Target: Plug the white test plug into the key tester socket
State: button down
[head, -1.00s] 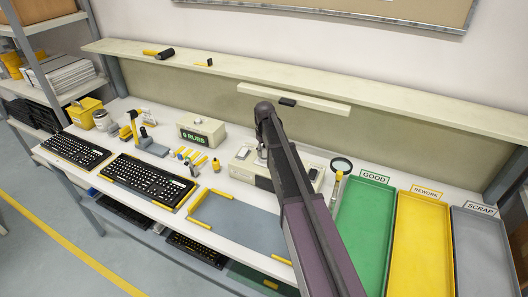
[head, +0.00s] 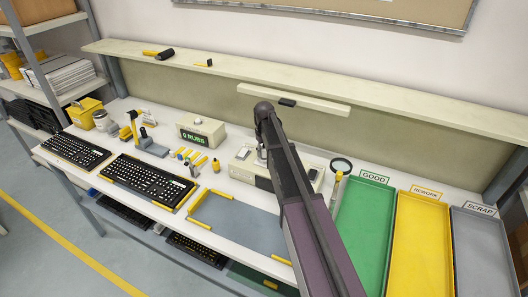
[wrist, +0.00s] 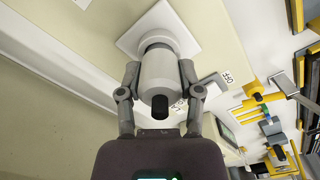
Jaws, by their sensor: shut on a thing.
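In the wrist view my gripper (wrist: 158,82) is shut on the white test plug (wrist: 157,66), a white cylinder with a dark round end facing the camera. The plug's far end meets or lies just in front of a white square plate (wrist: 185,22) on a cream surface. I cannot tell whether the plug is seated in a socket there. In the head view a cream tester box (head: 244,170) stands on the bench behind my arm. My arm hides the gripper, the plug and part of the box.
A magnifier (head: 341,165) stands right of the box, then green (head: 362,230), yellow (head: 422,240) and grey (head: 485,250) trays. Two keyboards (head: 150,182) lie at left. A yellow-edged grey mat (head: 235,220) is in front. A shelf (head: 400,105) runs behind.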

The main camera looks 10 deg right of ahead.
jog(key=shift+f, duration=0.25)
dwell(0.3)
jog(key=shift+c, duration=0.9)
grip_release()
jog(key=shift+r, duration=0.15)
notch_tip(320, 180, up, 6)
jog(key=p, duration=0.5)
jog(key=shift+p, duration=0.35)
